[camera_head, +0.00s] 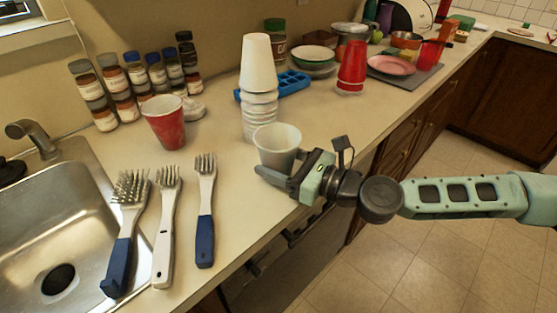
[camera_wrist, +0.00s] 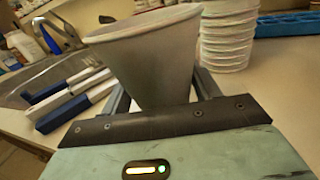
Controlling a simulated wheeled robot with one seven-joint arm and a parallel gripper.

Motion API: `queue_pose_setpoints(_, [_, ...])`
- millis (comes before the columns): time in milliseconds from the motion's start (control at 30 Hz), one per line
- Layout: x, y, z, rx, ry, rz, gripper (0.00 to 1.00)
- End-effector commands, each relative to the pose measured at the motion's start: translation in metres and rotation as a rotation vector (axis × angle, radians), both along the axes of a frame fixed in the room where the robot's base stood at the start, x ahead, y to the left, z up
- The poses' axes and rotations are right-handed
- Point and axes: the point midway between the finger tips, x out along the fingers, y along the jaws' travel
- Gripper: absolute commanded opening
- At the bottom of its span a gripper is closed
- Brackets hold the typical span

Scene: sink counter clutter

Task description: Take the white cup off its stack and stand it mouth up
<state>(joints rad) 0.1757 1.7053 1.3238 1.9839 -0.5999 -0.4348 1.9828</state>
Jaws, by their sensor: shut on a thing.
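A white cup (camera_head: 277,145) is held in my gripper (camera_head: 277,174), mouth up and slightly tilted, near the counter's front edge. The wrist view shows the cup (camera_wrist: 148,62) between the two fingers (camera_wrist: 160,95), its rim toward the top of the picture. The stack of white cups (camera_head: 260,112) stands on the counter just behind and left of the held cup. A white cup (camera_head: 258,62) sits mouth down on top of the stack. The stack's lower part also shows in the wrist view (camera_wrist: 228,40). Whether the held cup's base touches the counter is hidden by my gripper.
A red cup (camera_head: 164,122) stands left of the stack, and stacked red cups (camera_head: 352,66) stand behind right. A blue tray (camera_head: 287,84) lies behind the stack. Several brushes (camera_head: 205,210) lie front left beside the sink (camera_head: 95,170). Bare counter (camera_head: 235,175) lies between brushes and held cup.

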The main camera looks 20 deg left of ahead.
Motion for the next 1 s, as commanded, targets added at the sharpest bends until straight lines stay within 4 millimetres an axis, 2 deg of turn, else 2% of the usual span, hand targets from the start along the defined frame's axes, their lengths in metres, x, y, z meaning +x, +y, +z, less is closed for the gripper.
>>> queue_pose_setpoints(133, [0.0003,-0.0001,-0.0073,0.000,-0.001,0.000,0.41])
queue_pose_setpoints(1000, [0.0002,-0.0001,-0.0145,0.001,0.001,-0.001,0.41])
